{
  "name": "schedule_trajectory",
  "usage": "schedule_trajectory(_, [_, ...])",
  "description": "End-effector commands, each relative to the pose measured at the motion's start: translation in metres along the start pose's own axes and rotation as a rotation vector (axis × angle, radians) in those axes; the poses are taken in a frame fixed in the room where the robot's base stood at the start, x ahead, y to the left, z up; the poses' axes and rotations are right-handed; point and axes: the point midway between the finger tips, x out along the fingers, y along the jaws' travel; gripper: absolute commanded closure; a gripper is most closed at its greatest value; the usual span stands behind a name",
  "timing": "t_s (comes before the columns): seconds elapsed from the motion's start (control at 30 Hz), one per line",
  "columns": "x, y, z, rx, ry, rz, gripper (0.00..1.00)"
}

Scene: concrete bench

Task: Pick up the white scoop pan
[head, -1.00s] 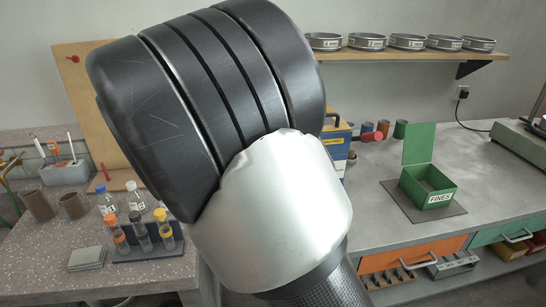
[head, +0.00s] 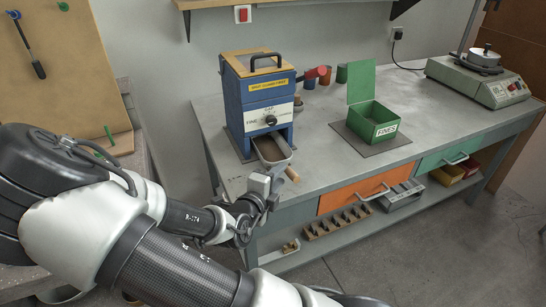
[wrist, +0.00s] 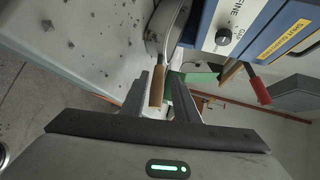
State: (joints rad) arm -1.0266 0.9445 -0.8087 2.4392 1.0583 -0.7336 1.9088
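A pale, greyish scoop pan (head: 270,150) sits in the lower opening of the blue machine (head: 258,97), its wooden handle (head: 292,174) sticking out over the bench's front edge. My gripper (head: 268,189) is just in front of and below the pan, near the handle. In the wrist view the gripper (wrist: 165,92) is open, and the wooden handle (wrist: 157,86) shows between its fingers. I cannot tell whether they reach around it. Part of the pan (wrist: 160,28) shows beyond, at the top.
A green open box marked FINES (head: 374,127) stands on a dark mat to the right. A red-handled part (head: 316,73) sticks out from the machine's right side. The grey bench (head: 228,176) has an orange drawer (head: 352,195) below. A hot plate (head: 478,76) stands far right.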

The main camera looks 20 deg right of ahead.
Motion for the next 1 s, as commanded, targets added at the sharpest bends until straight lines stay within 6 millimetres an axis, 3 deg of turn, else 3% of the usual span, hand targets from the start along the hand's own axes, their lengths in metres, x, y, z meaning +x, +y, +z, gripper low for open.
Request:
schedule_trajectory(0.17, [0.011,0.001,-0.001,0.001,0.000,0.000,0.72])
schedule_trajectory(0.5, [0.056,0.003,-0.006,0.000,0.001,0.000,0.72])
schedule_trajectory(0.8, [0.060,0.002,-0.006,0.000,0.000,0.002,0.72])
schedule_trajectory(0.97, [0.060,0.002,-0.006,0.000,0.000,0.002,0.99])
schedule_trajectory(1.0, [0.060,0.002,-0.006,0.000,-0.001,0.002,1.00])
